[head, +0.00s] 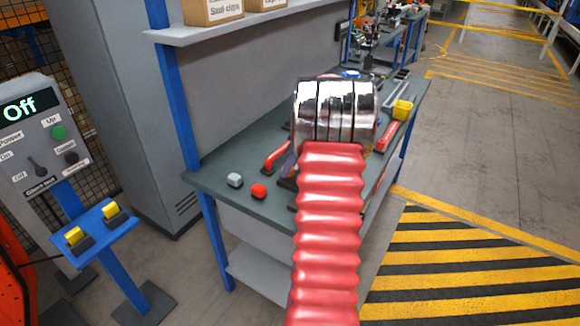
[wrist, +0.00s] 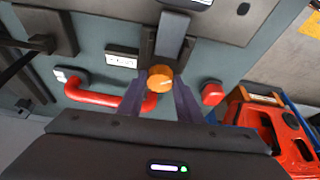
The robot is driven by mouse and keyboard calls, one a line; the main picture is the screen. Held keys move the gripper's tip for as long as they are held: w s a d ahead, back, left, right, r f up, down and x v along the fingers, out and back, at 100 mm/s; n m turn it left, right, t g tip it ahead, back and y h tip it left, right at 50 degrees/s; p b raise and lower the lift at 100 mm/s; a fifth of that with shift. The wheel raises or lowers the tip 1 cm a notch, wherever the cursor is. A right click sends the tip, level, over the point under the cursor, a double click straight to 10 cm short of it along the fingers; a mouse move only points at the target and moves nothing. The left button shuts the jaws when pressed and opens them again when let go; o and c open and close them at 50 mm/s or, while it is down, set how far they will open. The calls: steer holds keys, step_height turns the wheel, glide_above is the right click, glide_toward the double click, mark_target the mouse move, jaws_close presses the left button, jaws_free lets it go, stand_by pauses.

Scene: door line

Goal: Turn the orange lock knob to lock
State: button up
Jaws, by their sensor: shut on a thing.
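The orange lock knob (wrist: 159,77) sits between the two dark fingers of my gripper (wrist: 160,85) in the wrist view. My gripper is shut on it, with a finger on either side. A pale line crosses the knob's round face. A grey bar-like part (wrist: 172,35) lies just behind the knob. A small label plate (wrist: 121,59) is to its left, but its print is too small to read. In the head view my red-sleeved arm and shiny wrist hide the knob and fingers.
A red handle (wrist: 100,97) is left of the knob and a red block (wrist: 212,94) is right of it. The green workbench (head: 222,173) holds a grey block (head: 235,180) and tools. A control panel (head: 38,140) stands at left. Striped floor lies right.

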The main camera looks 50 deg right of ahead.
steer(key=shift+m, duration=0.3)
steer(key=m+h, duration=0.1)
steer(key=m, duration=0.3)
steer(key=m+h, duration=0.1)
steer(key=m, duration=0.1)
steer(key=shift+a+h, duration=0.3)
steer(key=shift+w+a+m+g+h, duration=0.1)
steer(key=shift+m+g+h, duration=0.35)
steer(key=shift+m, duration=1.15)
steer(key=shift+w+a+m+g+h, duration=0.1)
steer(key=shift+m+g+h, duration=0.35)
steer(key=shift+m, duration=1.15)
steer(key=o, duration=0.9)
steer(key=shift+o, duration=0.7)
steer(key=shift+s+d, duration=0.1)
